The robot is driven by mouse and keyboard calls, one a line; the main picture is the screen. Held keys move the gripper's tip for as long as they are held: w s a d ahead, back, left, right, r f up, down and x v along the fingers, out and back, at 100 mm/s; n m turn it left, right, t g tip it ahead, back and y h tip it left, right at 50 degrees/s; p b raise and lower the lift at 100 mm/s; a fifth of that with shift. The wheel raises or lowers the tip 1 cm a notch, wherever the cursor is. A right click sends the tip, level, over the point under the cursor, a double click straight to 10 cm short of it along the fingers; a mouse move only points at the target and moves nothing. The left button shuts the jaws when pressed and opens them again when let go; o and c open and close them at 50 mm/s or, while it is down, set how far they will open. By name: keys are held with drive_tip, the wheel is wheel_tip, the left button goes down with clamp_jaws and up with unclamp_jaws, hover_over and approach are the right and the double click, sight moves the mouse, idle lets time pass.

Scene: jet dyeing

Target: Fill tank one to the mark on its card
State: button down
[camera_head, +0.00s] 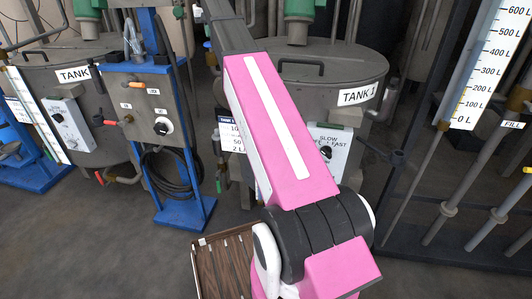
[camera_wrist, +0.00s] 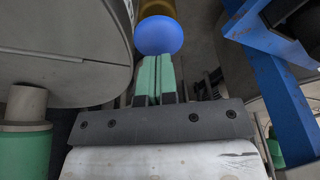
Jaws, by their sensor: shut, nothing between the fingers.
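Tank one (camera_head: 345,68), a grey lidded vessel labelled TANK 1, stands at right centre in the head view. Its card (camera_head: 231,140) is partly hidden by my pink arm; only parts of its figures show. A white level scale (camera_head: 490,70) marked 0 to 600 L stands at the right; I cannot make out a liquid level. A FILL label (camera_head: 512,125) is at the right edge. In the wrist view my gripper (camera_wrist: 159,60) has its green fingers together and empty. Their tips are close to a blue rounded knob (camera_wrist: 158,35); I cannot tell whether they touch.
A slow-fast dial panel (camera_head: 331,150) is on tank one's front, partly behind my arm. Another tank (camera_head: 80,110) and a blue stand (camera_head: 145,90) with hoses are at left. A wooden slatted pallet (camera_head: 224,265) lies on the floor. Vertical pipes (camera_head: 455,190) crowd the right.

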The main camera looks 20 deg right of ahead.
sight(210, 42)
drive_tip(key=shift+f, duration=1.65)
idle(1.9)
drive_tip(key=shift+r, duration=1.55)
drive_tip(key=shift+r, duration=2.2)
